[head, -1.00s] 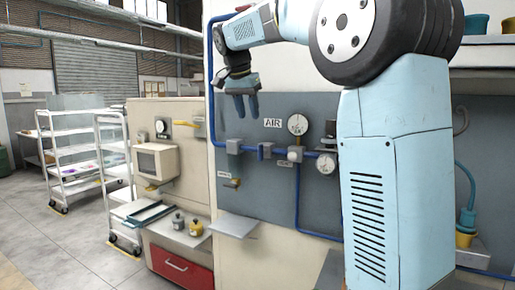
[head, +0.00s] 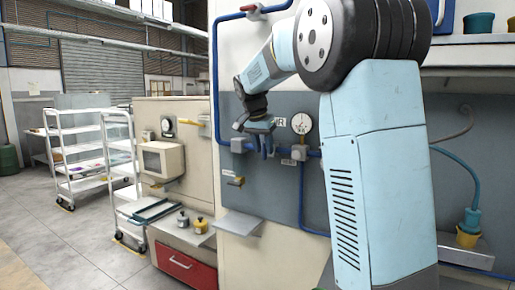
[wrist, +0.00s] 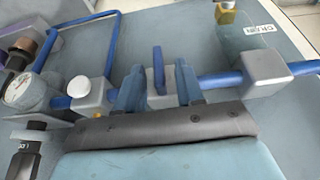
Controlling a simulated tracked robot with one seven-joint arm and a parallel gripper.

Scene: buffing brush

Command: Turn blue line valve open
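The blue pipe (head: 302,190) runs along the grey wall panel (head: 284,205). In the wrist view, a blue valve lever (wrist: 158,69) stands up on a grey valve block on the horizontal blue pipe (wrist: 219,80), apparently crosswise to the pipe. My gripper (wrist: 158,78) is open, with one blue finger on each side of the lever; I see gaps on both sides. In the head view, my gripper (head: 266,146) is at the panel, left of the round gauge (head: 302,123), and hides the lever.
A grey box (wrist: 257,62) and a round gauge (wrist: 25,90) flank the lever. A red-handled valve (head: 255,8) is on the pipe above. White carts (head: 78,150) stand far left.

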